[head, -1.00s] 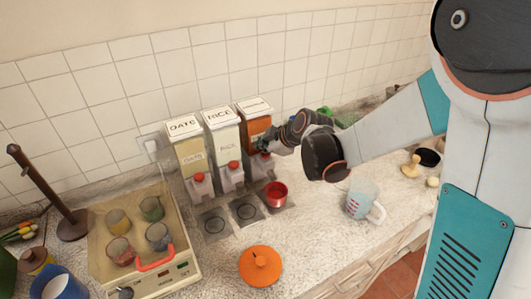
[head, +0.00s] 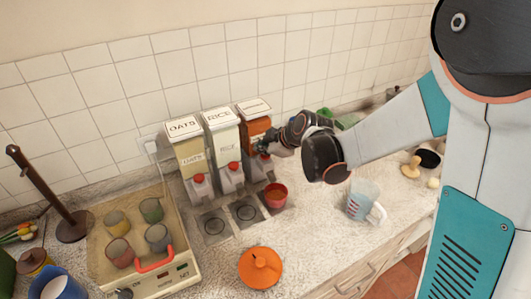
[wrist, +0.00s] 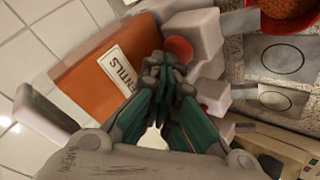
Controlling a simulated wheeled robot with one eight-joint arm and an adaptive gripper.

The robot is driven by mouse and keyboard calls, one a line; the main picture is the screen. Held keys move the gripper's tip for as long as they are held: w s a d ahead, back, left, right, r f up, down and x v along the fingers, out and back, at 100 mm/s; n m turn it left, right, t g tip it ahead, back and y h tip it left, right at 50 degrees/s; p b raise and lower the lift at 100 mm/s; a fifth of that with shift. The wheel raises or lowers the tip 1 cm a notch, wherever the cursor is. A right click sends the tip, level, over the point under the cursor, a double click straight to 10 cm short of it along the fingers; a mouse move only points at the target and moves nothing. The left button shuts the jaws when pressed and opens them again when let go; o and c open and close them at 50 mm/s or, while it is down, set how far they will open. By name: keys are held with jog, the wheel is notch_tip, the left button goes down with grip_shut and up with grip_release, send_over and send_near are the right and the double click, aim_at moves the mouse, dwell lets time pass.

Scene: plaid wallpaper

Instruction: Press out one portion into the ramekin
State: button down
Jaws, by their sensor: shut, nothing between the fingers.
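The lentils dispenser (head: 257,130) is the rightmost of three, with orange contents; its label reads LENTILS in the wrist view (wrist: 88,88). The red ramekin (head: 276,196) stands below its spout. In the wrist view the ramekin (wrist: 290,8) is cut off at the top right, with orange-red grains showing inside. My gripper (head: 264,148) is at the front of this dispenser. In the wrist view my gripper (wrist: 160,72) is shut and empty, its tips close beside the red button (wrist: 180,48). I cannot tell whether they touch it.
The oats (head: 190,158) and rice (head: 225,150) dispensers stand to the left, with empty round marks below them. An orange lid (head: 260,267) and a measuring jug (head: 360,198) are in front. A tray machine with several cups (head: 143,250) stands left.

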jog(key=shift+r+p, duration=0.55)
jog(key=shift+r, duration=0.35)
jog(key=shift+r+p, duration=1.65)
jog(key=shift+r, duration=0.9)
jog(key=m+h+b, duration=0.3)
jog(key=m+b, duration=0.2)
jog(key=m, duration=0.3)
send_near(265, 157)
jog(key=s+d+r, duration=0.5)
jog(key=s, duration=0.2)
jog(key=s+d+f+m+h+b, duration=0.1)
jog(key=s+d+f+m+b, duration=0.1)
jog(key=s, duration=0.5)
jog(key=s+d+f+m+h+b, duration=0.1)
jog(key=s+d+f+m+b, duration=0.1)
jog(key=s+d+m, duration=0.3)
jog(key=s, duration=0.3)
jog(key=shift+s+f+m+b, duration=0.2)
jog(key=shift+s+m+b, duration=0.15)
jog(key=shift+m+b, duration=0.05)
